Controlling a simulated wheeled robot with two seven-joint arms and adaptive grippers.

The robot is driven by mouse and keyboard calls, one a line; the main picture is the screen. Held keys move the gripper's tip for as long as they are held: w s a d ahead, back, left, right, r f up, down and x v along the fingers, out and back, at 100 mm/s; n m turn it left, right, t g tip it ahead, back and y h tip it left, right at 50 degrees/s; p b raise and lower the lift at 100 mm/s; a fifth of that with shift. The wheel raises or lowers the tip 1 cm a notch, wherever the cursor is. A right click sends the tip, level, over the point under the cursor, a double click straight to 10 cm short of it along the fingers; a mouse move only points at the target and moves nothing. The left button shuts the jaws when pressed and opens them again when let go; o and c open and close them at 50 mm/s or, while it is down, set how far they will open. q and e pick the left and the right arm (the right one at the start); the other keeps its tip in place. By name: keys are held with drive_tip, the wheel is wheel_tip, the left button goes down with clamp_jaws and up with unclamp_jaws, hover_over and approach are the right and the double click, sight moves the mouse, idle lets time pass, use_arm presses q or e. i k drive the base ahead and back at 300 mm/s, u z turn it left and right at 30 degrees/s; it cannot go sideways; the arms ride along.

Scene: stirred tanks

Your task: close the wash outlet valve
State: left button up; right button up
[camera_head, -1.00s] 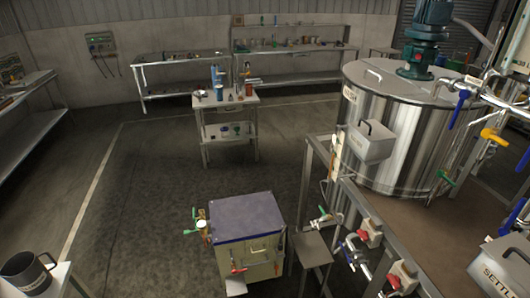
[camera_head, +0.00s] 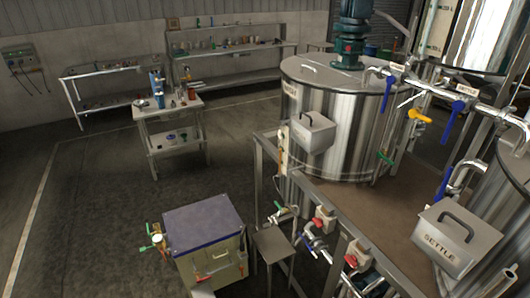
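A steel stirred tank (camera_head: 335,150) with a green motor on its lid stands right of centre; the small label on its left rim is hard to read, perhaps WASH. Below its platform edge runs pipework with a green-handled valve (camera_head: 283,210), a blue-handled valve (camera_head: 309,244) and red valve parts (camera_head: 325,221). Another green handle (camera_head: 385,158) sits low at the tank's right side. No outlet label is readable, so I cannot tell which valve is the wash outlet or how it is set. Neither of my grippers is in view.
A purple-topped cabinet (camera_head: 202,222) and a stool (camera_head: 274,243) stand before the platform. The floor at left is open.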

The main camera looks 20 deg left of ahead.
sight(304, 240)
drive_tip(key=z, duration=2.75)
drive_tip(key=k, duration=0.35)
drive_tip(key=u, duration=0.85)
drive_tip(key=k, duration=0.5)
drive_tip(key=u, duration=1.55)
drive_tip(key=i, duration=0.8)
drive_tip(key=u, duration=1)
drive_tip(key=i, duration=0.55)
drive_tip(key=u, duration=0.1)
